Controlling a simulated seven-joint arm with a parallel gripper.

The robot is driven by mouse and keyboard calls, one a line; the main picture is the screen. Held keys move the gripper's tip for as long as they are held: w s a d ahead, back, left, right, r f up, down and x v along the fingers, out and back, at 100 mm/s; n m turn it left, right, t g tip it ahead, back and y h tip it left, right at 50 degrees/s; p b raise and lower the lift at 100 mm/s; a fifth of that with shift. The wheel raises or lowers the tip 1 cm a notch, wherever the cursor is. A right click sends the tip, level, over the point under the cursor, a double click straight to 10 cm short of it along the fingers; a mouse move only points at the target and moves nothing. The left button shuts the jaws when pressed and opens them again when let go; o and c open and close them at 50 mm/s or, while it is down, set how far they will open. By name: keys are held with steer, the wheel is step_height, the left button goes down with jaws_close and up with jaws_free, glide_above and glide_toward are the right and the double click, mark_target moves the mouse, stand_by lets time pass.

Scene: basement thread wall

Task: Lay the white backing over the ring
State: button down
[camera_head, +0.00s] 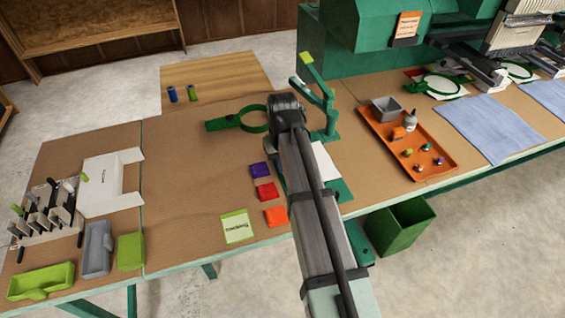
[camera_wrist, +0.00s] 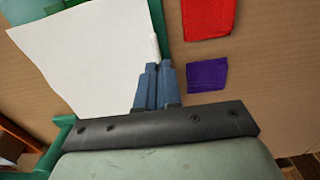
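The white backing (camera_wrist: 85,55) is a flat white sheet, lying over a green board in the wrist view. In the head view only a part of the backing (camera_head: 322,160) shows beside my arm. My gripper (camera_wrist: 157,66) has its blue fingers close together at the sheet's right edge, with a narrow raised white strip between the tips. It looks shut on that edge. I cannot make out the ring in the wrist view.
Purple (camera_head: 259,170), red (camera_head: 266,191) and orange (camera_head: 277,215) squares lie left of my arm. A green stand (camera_head: 325,100) rises just right of my wrist. An orange tray (camera_head: 450,165) with small items is farther right.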

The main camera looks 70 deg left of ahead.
steer(key=c, duration=1.2)
jaws_free()
steer(key=shift+c, duration=0.2)
steer(key=shift+r, duration=3.5)
